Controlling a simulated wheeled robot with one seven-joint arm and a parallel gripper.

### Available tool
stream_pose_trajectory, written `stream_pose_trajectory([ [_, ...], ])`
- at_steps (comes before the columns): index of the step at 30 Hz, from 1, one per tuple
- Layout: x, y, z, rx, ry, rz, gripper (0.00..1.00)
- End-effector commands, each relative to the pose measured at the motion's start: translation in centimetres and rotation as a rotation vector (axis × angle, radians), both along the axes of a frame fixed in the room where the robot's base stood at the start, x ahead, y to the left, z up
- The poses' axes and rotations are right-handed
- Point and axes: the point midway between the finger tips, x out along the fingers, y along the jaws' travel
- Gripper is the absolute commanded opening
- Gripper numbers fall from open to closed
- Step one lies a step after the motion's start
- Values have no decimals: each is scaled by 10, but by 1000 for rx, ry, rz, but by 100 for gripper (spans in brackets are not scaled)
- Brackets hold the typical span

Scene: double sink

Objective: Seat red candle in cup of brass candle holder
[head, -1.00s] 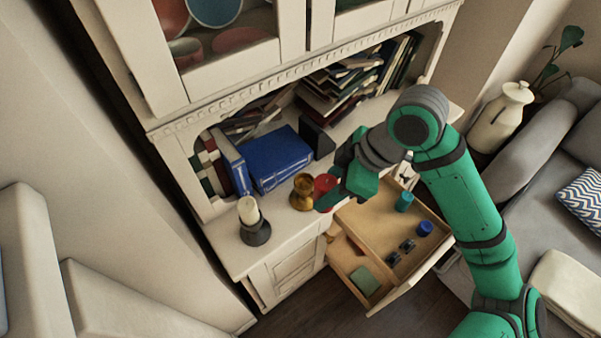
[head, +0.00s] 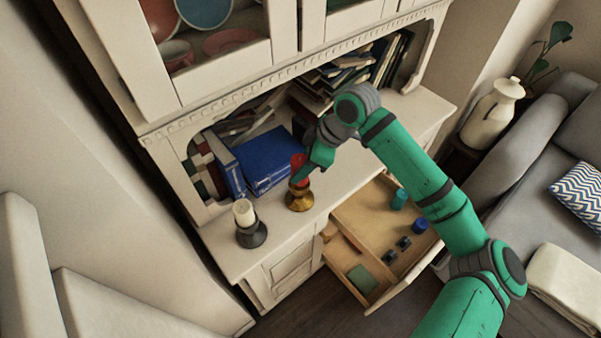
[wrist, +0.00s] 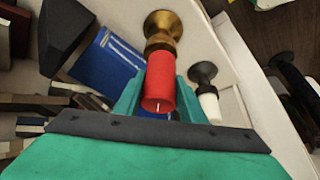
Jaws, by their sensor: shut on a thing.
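The red candle (head: 298,161) is upright between the fingers of my gripper (head: 306,172), over the brass candle holder (head: 299,199) on the cabinet counter. In the wrist view my gripper (wrist: 159,95) is shut on the candle (wrist: 160,78). The candle's wick end faces the camera, and its far end lines up with the holder (wrist: 162,28). A finger hides the candle's lower end in the head view. I cannot tell whether that end is inside the cup or just above it.
A white candle (head: 244,212) in a dark holder (head: 251,234) stands to the left on the counter. Blue binders (head: 265,160) lie behind. An open drawer (head: 345,268) with small items juts out in front. Books fill the shelf at the back.

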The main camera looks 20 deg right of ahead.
Motion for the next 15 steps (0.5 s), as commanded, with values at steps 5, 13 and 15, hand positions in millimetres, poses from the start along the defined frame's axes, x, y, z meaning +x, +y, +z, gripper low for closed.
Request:
stream_pose_trajectory([
  [5, 4, 0, -24, -1, 3, 0, 7],
  [13, 4, 0, -36, 0, 0, -1, 7],
  [15, 4, 0, -36, 0, 0, -1, 7],
])
